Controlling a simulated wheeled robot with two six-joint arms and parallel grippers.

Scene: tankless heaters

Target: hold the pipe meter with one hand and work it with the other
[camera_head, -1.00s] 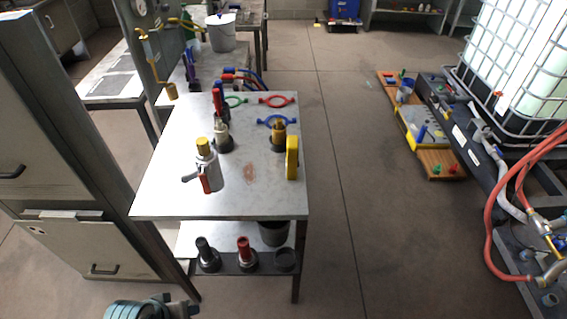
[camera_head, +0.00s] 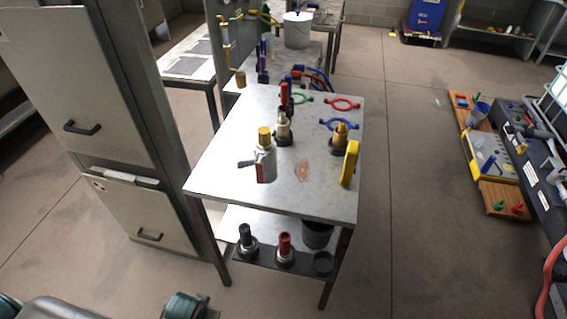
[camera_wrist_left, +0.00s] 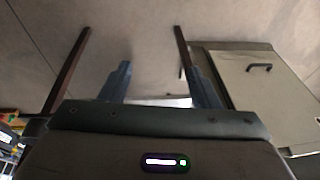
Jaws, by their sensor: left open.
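A silver fitting with a yellow cap and a red-marked side (camera_head: 265,158) stands near the front of the metal table (camera_head: 225,180) in the head view. A flat yellow device (camera_head: 350,164) stands upright at the table's right edge. I cannot tell for sure which of these is the pipe meter. My left gripper (camera_wrist_left: 158,68) shows in the left wrist view with its two blue fingers apart and nothing between them. It is not clearly seen in the head view, and it touches neither object. My right gripper is not in view.
More fittings (camera_head: 284,128) and coloured rings (camera_head: 341,104) stand or lie farther back on the table. Its lower shelf holds black and red fittings (camera_head: 285,249). A grey cabinet (camera_head: 90,130) stands close on the left.

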